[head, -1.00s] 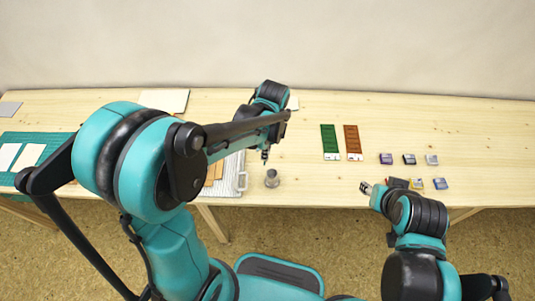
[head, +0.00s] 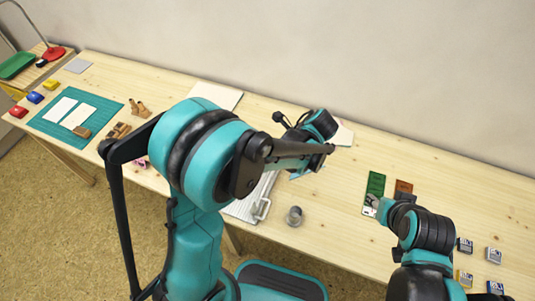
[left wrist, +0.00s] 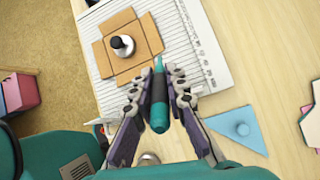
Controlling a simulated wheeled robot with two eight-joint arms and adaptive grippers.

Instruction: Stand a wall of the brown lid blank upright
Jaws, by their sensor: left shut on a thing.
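The brown lid blank (left wrist: 129,68) is a cross-shaped card with flaps around its middle. It lies on the white ridged board (left wrist: 185,48) in the left wrist view, and its flaps look flat. In the head view my left arm hides the blank. My right gripper (head: 376,203) overlaps the green strip (head: 374,187); its jaws are too small to read.
A blue triangle (left wrist: 238,128) lies right of the board. A metal cup (head: 295,216) stands in front of it. A green mat (head: 62,133) with white sheets lies at left; several inkpads (head: 465,245) lie at right. Bare wood lies between the cup and the green strip.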

